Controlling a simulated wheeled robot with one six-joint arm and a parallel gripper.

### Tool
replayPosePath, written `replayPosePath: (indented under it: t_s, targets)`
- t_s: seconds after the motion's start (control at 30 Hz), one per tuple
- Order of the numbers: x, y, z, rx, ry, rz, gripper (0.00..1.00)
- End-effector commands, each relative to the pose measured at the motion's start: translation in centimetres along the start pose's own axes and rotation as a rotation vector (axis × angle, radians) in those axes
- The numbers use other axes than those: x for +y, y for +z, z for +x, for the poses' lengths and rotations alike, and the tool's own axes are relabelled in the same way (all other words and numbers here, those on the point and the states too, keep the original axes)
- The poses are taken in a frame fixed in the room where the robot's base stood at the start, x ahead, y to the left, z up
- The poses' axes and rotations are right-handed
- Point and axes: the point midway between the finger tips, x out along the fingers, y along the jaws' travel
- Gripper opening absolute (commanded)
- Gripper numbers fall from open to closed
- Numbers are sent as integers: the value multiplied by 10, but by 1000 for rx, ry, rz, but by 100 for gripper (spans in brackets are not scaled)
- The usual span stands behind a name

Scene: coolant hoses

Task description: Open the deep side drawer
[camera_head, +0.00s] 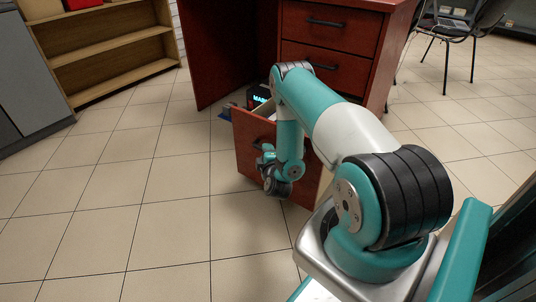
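The deep side drawer (244,132) is the lowest one of the red-brown wooden desk (334,48). It stands well out from the desk, and some of its inside shows over the front panel. My gripper (264,168) is in front of the drawer front, close to its handle area. My own arm hides the middle and right of the front panel. I cannot tell whether my gripper touches the handle or whether its fingers are open or shut.
Two shut drawers, an upper (325,22) and a middle one (325,66), sit above. Dark items with bright lettering (259,96) show in the open drawer. A wooden shelf (105,48) stands at left, chairs (470,30) at back right. Tiled floor (150,215) is clear at front left.

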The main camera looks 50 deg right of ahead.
Motion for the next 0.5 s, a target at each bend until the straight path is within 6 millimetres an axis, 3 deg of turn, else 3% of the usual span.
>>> replayPosePath:
  t_s: [0.33, 0.5]
  targets:
    - [0, 3, -5, -8, -2, 0, 42]
    - [2, 2, -29, -7, -7, -3, 42]
